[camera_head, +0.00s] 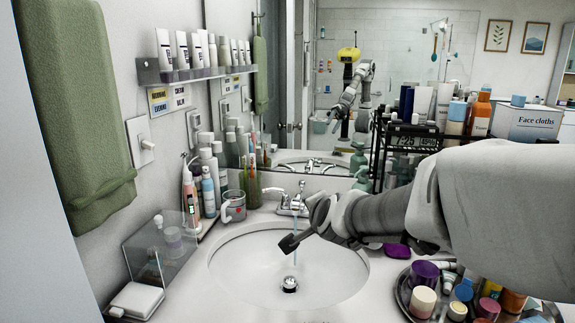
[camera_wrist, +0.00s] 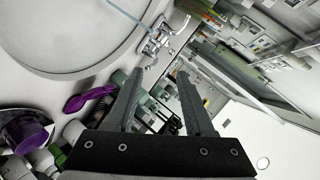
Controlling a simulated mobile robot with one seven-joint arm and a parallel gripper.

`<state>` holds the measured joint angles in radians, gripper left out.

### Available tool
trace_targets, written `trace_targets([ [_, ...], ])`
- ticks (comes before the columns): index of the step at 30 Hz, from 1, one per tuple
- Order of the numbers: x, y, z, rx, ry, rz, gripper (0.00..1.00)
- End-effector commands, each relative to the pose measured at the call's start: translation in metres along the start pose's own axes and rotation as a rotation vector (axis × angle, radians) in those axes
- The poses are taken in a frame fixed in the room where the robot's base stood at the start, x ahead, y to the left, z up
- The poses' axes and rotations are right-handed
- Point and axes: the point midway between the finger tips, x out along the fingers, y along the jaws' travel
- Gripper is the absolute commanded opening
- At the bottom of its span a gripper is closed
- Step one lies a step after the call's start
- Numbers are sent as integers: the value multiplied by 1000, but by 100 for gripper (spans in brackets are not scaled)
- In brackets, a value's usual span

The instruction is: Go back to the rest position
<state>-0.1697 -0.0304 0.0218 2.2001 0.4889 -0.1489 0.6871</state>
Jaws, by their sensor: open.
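My gripper (camera_head: 288,243) hangs over the right part of the white sink basin (camera_head: 232,283), in front of the chrome faucet (camera_head: 291,207). My arm reaches in from the right over the counter. In the wrist view my gripper (camera_wrist: 160,73) has its two dark fingers apart, with nothing held between them. The faucet (camera_wrist: 155,42) shows just beyond the fingertips there, and the basin (camera_wrist: 75,35) is at upper left. A thin pale-blue line (camera_head: 296,240) runs down from near the faucet into the basin; I cannot tell whether it is water or a stick.
A round tray (camera_head: 402,292) crowded with jars and bottles is below my arm at right. A purple item (camera_head: 397,251) lies beside the basin. A black rack (camera_head: 379,150) stands behind my arm. A clear box (camera_head: 150,255), bottles (camera_head: 208,190) and a mug (camera_head: 233,207) line the left.

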Motion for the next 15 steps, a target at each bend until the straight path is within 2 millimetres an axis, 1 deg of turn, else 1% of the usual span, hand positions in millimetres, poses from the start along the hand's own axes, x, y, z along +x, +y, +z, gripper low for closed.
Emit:
trace_targets([
  [1, -16, 2, 0, -59, -25, 12, 53],
  [5, -55, 18, 5, -233, -104, 63, 53],
  [6, -67, 24, 7, -287, -128, 80, 53],
  [8, -85, 34, 9, -367, -163, 106, 53],
  [9, -97, 42, 11, -421, -187, 125, 53],
  [11, -116, 55, 13, -499, -221, 153, 53],
  [15, -159, 88, 17, -679, -301, 227, 53],
])
